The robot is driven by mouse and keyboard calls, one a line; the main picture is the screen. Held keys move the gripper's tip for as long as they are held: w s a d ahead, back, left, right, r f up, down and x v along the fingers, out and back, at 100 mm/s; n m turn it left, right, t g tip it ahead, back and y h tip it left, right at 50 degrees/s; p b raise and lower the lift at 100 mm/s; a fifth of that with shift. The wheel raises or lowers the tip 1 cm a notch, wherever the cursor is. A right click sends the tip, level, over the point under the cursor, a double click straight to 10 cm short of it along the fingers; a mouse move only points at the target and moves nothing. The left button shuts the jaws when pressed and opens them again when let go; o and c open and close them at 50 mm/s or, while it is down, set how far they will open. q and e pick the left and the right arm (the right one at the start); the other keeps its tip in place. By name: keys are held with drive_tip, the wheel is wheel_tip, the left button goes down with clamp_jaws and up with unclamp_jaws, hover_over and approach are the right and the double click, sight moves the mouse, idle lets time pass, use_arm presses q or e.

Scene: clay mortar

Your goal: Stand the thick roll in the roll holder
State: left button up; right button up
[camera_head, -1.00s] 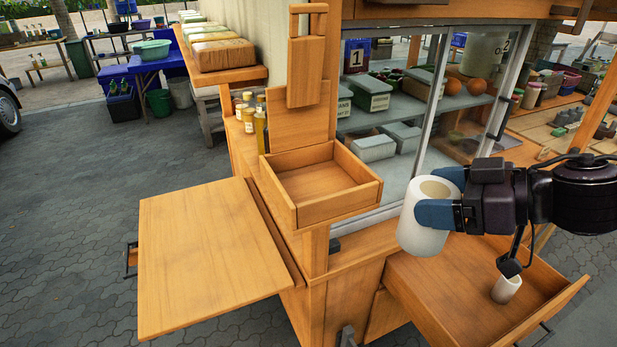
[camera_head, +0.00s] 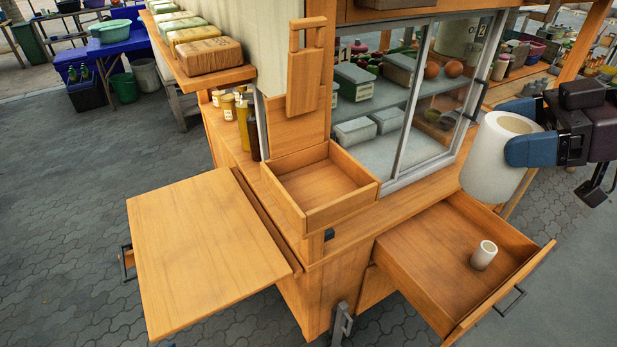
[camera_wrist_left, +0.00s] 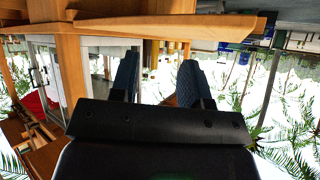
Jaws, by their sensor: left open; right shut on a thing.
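The thick white roll (camera_head: 490,168) is in my right gripper (camera_head: 520,132), at the right of the head view. Its blue fingers are shut on the roll, which is slightly tilted and raised beside the open drawer. The open-topped wooden box (camera_head: 344,205) at the cart's corner looks like the roll holder; it is empty and left of the roll.
The open wooden drawer (camera_head: 410,255) juts out below the roll. A flat wooden side board (camera_head: 205,250) sticks out at the left. A glass case (camera_head: 410,110) stands behind the box, with bottles (camera_head: 243,125) left of it. A wooden board (camera_head: 305,75) rises behind the box.

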sight(479, 133)
drive_tip(key=shift+s+d+r, duration=0.2)
drive_tip(key=shift+d+r, duration=0.3)
drive_tip(key=shift+r, duration=0.25)
drive_tip(key=shift+a, duration=0.1)
drive_tip(key=shift+w+a+f+y+b, duration=0.2)
drive_tip(key=shift+a+f+y+b, duration=0.4)
drive_tip(key=shift+a+y, duration=0.25)
drive_tip(key=shift+w+a+f+t+y+b, duration=0.1)
drive_tip(key=shift+a+f+t+y+b, duration=0.15)
drive_tip(key=shift+a+b, duration=0.2)
drive_tip(key=shift+w+a+f+t+y+b, duration=0.15)
drive_tip(key=shift+a+y+b, duration=0.15)
drive_tip(key=shift+a, duration=0.15)
drive_tip(key=shift+w+a+f+y+b, duration=0.15)
drive_tip(key=shift+a+y+b, duration=0.2)
drive_tip(key=shift+a, duration=0.2)
use_arm(q)
drive_tip(key=p, duration=0.3)
drive_tip(key=shift+s+a+p, duration=0.2)
drive_tip(key=shift+a+p, duration=0.15)
drive_tip(key=shift+p, duration=0.05)
use_arm(e)
drive_tip(key=w+a+f+h, duration=0.1)
drive_tip(key=w+a+f, duration=0.1)
drive_tip(key=a, duration=0.8)
drive_tip(key=w+a+f+h, duration=0.2)
drive_tip(key=w+a, duration=0.1)
drive_tip(key=a, duration=0.7)
drive_tip(key=shift+f+g, duration=0.4)
